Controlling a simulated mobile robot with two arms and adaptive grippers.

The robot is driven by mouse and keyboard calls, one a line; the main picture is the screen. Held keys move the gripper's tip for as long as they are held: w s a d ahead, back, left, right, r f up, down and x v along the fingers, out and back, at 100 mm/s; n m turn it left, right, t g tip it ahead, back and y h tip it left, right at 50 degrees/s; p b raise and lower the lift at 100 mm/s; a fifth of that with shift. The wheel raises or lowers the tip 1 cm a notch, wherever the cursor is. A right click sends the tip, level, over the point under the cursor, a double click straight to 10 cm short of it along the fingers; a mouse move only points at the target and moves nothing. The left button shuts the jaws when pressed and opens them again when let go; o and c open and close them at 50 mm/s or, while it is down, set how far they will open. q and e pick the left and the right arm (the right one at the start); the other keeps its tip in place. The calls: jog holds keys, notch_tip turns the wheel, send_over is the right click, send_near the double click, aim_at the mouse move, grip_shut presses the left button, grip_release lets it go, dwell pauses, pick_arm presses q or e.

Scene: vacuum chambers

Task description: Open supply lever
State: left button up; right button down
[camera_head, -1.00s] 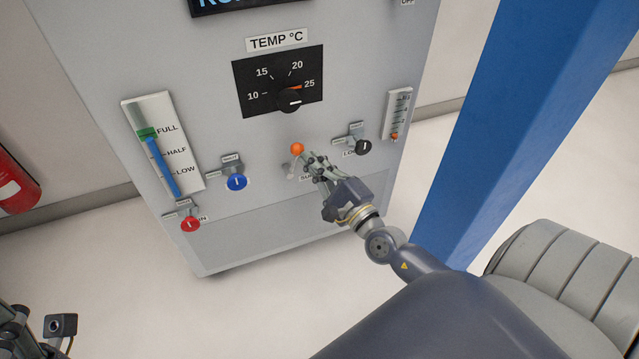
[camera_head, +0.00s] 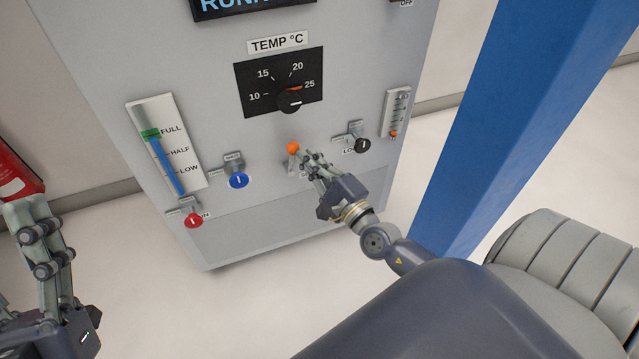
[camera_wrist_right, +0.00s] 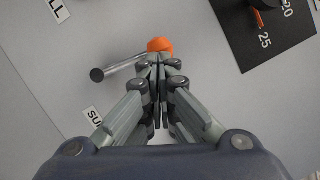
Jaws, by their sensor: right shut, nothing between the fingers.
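The supply lever has an orange knob (camera_head: 293,148) at the end of a metal rod, low on the grey cabinet front. In the right wrist view the orange knob (camera_wrist_right: 160,44) is just beyond my fingertips, and its rod runs to the left near a label, partly hidden, starting "SU". My right gripper (camera_head: 308,158) is shut and empty, its tips right at the right side of the knob; touching or just apart, I cannot tell. My left gripper (camera_head: 40,235) is at the lower left, away from the cabinet, partly cut off.
A blue-handled valve (camera_head: 238,181) and a red-handled one (camera_head: 193,220) are left of the lever. A black-handled valve (camera_head: 363,145) is to the right. A temperature dial (camera_head: 290,100) is above. A blue post (camera_head: 530,120) stands right of the cabinet.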

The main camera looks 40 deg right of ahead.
pick_arm(q)
jog(key=shift+w+f+g, duration=0.25)
jog(key=shift+w+g, duration=0.05)
jog(key=shift+w, duration=0.1)
pick_arm(e)
jog(key=shift+r, duration=0.25)
dwell(0.3)
jog(key=shift+w, duration=0.1)
